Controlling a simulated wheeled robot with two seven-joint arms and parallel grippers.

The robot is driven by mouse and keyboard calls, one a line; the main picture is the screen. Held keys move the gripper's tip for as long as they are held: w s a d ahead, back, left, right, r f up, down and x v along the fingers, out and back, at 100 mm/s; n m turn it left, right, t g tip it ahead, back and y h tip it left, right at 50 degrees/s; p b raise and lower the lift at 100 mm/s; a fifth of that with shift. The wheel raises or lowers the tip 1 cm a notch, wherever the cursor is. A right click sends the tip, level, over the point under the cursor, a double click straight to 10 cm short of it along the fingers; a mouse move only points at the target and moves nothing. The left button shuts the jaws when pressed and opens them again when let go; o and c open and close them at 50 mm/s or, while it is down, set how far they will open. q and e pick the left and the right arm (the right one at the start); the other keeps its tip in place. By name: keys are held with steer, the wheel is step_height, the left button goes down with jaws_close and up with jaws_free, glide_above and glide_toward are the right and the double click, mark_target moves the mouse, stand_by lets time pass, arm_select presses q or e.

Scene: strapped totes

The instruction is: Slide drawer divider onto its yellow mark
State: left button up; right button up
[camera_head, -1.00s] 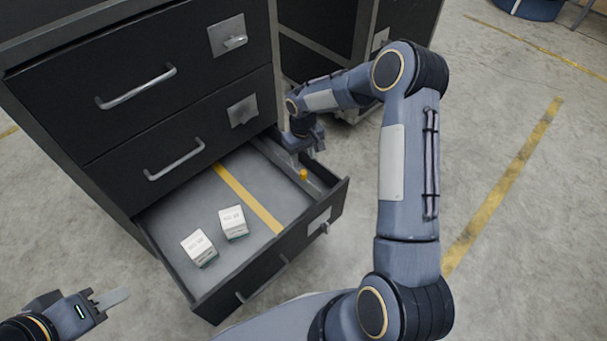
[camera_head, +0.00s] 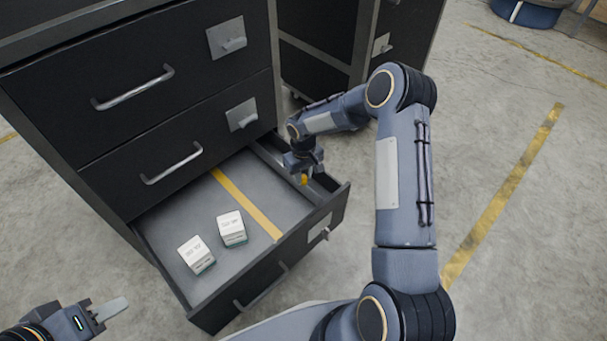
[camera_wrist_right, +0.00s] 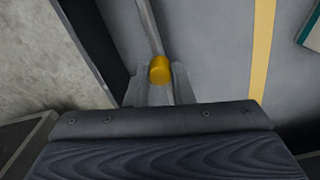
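The open drawer (camera_head: 212,318) has a grey floor with a yellow mark (camera_head: 247,203) running across it as a stripe. The grey divider stands near the drawer's right side, apart from the mark. Its yellow knob (camera_head: 304,180) shows just below my right gripper (camera_head: 303,172). In the right wrist view the knob (camera_wrist_right: 160,69) lies between the tips of my open right gripper (camera_wrist_right: 160,80), with the divider (camera_wrist_right: 152,28) running away from it and the yellow mark (camera_wrist_right: 262,45) to the right. My left gripper (camera_head: 110,309) is outside the drawer at lower left; its finger gap is unclear.
Two white boxes (camera_head: 195,255) (camera_head: 232,228) lie in the drawer left of the mark. Closed drawers with handles (camera_head: 133,88) rise above it. Another dark cabinet (camera_head: 320,65) stands behind. The drawer floor between divider and mark is clear.

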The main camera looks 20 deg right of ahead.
jaws_close()
steer(key=s+a+b, duration=0.1)
steer(key=s+a, duration=0.1)
steer(key=a, duration=0.5)
steer(key=s+a, duration=0.3)
steer(key=a, duration=0.5)
steer(key=shift+s+b, duration=0.15)
steer(key=shift+b, duration=0.25)
steer(key=shift+a, duration=0.1)
steer(key=o, duration=0.7)
jaws_free()
steer(key=shift+c, duration=0.2)
